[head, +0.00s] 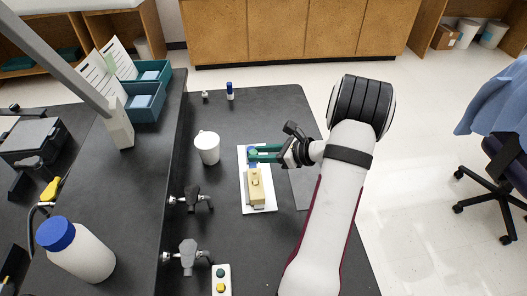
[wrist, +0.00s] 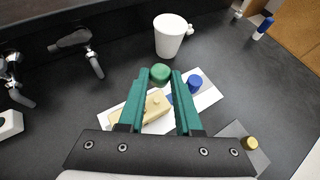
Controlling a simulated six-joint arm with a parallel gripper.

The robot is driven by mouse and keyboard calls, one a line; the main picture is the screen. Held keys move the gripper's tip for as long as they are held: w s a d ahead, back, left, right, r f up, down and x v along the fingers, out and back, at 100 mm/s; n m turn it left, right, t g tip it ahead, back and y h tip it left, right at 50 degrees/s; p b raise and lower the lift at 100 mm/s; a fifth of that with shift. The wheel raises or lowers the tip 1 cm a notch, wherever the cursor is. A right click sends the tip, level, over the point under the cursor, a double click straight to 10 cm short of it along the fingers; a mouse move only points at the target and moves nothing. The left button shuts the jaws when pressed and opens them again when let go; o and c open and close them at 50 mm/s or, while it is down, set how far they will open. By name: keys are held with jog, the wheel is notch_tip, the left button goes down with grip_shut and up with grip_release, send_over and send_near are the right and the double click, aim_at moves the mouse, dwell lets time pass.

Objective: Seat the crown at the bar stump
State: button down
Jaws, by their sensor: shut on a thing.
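My gripper (wrist: 160,78) has two green fingers shut on a short green round piece, which I take as the crown (wrist: 160,74). In the head view my gripper (head: 254,154) is over the far end of a white sheet or plate (head: 262,208). A beige block (head: 257,197) lies on that plate, with a small raised stub (head: 255,183) on top. In the wrist view the block (wrist: 154,111) is partly hidden behind the fingers. A blue round piece (wrist: 195,84) stands on the plate just right of the fingers. I cannot tell which raised part is the bar stump.
A white cup (head: 207,148) stands left of the plate. A yellow round piece (wrist: 249,143) is on a grey mat (wrist: 236,132). Grey taps (head: 189,255) line the left edge, with a button box (head: 221,280) at the front. A blue-capped bottle (head: 230,92) stands farther back.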

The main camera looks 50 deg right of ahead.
aim_at(254, 171)
jog(key=shift+f, duration=2.65)
jog(key=shift+f, duration=1.15)
jog(key=c, duration=0.5)
grip_release()
jog(key=v, duration=1.5)
jog(key=shift+s+r, duration=0.2)
jog(key=shift+s, duration=0.15)
